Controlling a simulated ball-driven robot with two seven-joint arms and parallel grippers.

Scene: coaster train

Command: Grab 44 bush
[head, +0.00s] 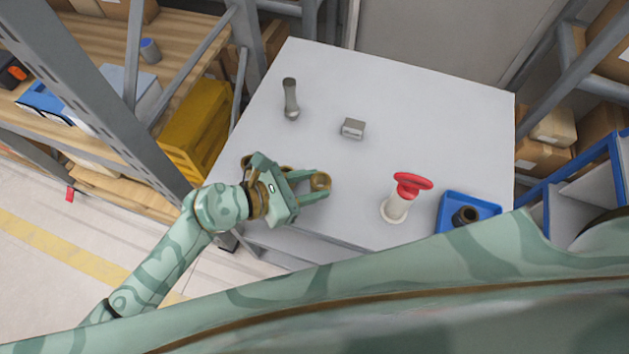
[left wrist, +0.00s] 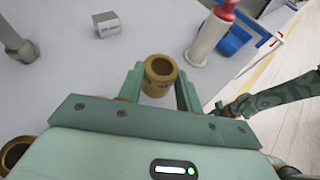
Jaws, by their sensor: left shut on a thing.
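A bronze-coloured, hollow bush (head: 320,181) is between the fingertips of my left gripper (head: 312,185), near the front left of the grey table. In the left wrist view the same bush (left wrist: 161,69) shows its open top, with the fingers shut on its two sides. Small marks on its wall are too blurred to read. A second bronze ring-like part (left wrist: 14,152) shows at the lower left of the left wrist view, partly hidden by my gripper. My right arm shows at the right of the left wrist view, its gripper (left wrist: 219,108) small and unclear.
On the table (head: 440,110) are a grey rod-like part (head: 290,100), a small grey block (head: 353,128), a white cylinder with a red top (head: 397,207) and a blue tray (head: 484,205) holding a dark ring (head: 465,215). Shelving stands left and right.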

